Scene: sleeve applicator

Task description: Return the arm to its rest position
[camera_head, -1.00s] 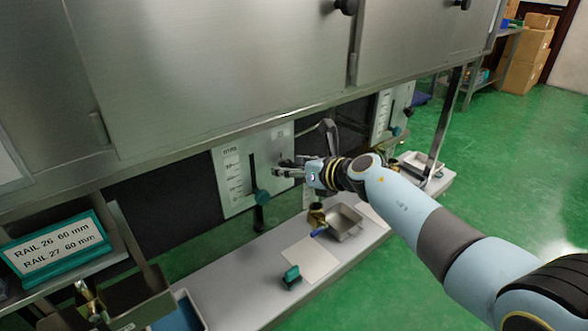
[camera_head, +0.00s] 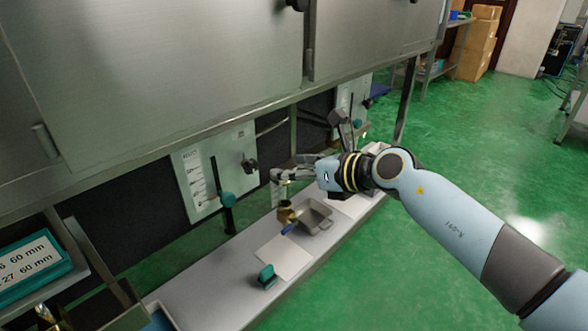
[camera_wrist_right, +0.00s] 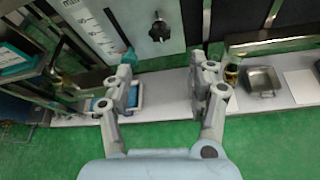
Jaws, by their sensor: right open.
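My right arm comes in from the right in the head view. Its gripper (camera_head: 285,168) is open and empty, held above the work shelf and in front of the scale plate (camera_head: 204,176). In the right wrist view the two fingers (camera_wrist_right: 160,85) stand apart with nothing between them. A black knob (camera_head: 250,165) on the scale plate now shows clear of the gripper; it also shows in the right wrist view (camera_wrist_right: 159,27). My left gripper is not in view.
The shelf (camera_head: 205,275) carries a metal tray (camera_head: 322,224), a brass piece (camera_head: 285,212), a white sheet (camera_head: 291,258) and a teal-handled block (camera_head: 267,277). A steel cabinet (camera_head: 160,70) overhangs it. Green floor (camera_head: 440,150) is open at right.

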